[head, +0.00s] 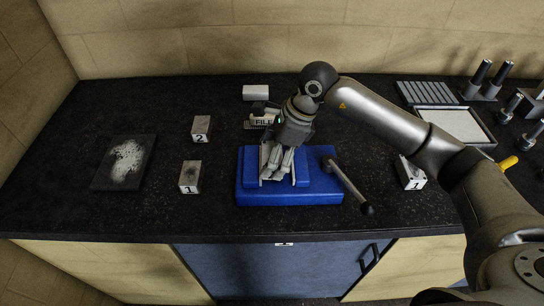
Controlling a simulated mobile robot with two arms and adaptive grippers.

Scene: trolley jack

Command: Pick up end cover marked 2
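A small grey block with a white label marked 2 (201,125), the only thing I see with that mark, stands on the dark worktop left of the blue vise (322,190). My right gripper (274,174) points down over the middle of the vise, well to the right of the block marked 2. Its fingers hide the middle of the vise. I cannot tell whether they are open or shut, or whether anything is between them. My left gripper is not in view.
Two blocks marked 1 stand left (190,174) and right (409,172) of the vise. A dark plate (105,168) lies at the left. A box labelled FILE (262,122) and a white block (255,92) are behind the vise. The vise handle (345,181) sticks out right. A tray (492,141) lies right.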

